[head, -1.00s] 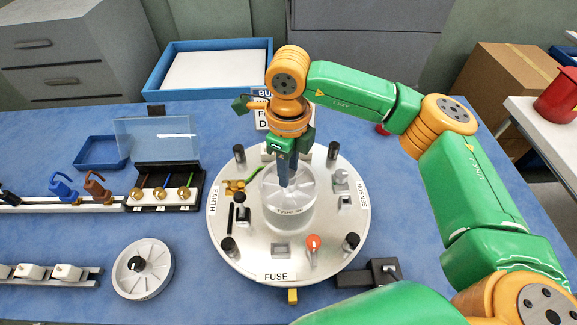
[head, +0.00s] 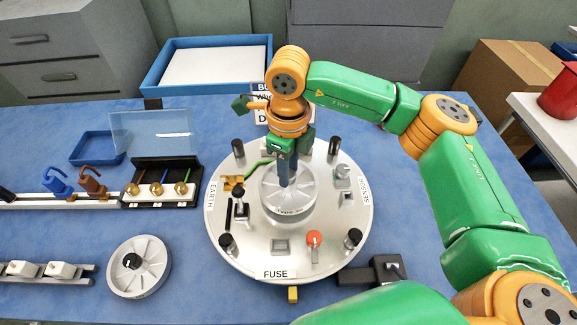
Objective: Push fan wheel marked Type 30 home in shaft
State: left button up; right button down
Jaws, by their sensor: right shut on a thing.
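The fan wheel marked Type 30 (head: 289,202) is a translucent pale grey round wheel with lettering on its front rim. It sits over the middle of the round silver plate (head: 280,258), low and close to the plate face. My right gripper (head: 286,182) points straight down and is shut at the wheel's hub. The shaft is hidden under the wheel and my gripper, so I cannot tell how deep the wheel is seated. My left gripper is not in view.
Black posts, an orange-red knob (head: 314,239) and a green wire (head: 258,168) surround the wheel on the plate. Another grey wheel (head: 138,267) lies at left. A terminal block with a clear cover (head: 151,134) and a blue tray (head: 97,148) stand beyond.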

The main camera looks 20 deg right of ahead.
jog(key=shift+f+b, duration=0.45)
jog(key=shift+f, duration=0.1)
jog(key=shift+c, duration=2.3)
grip_release()
jog(key=shift+r+p, duration=2.1)
jog(key=shift+r, duration=1)
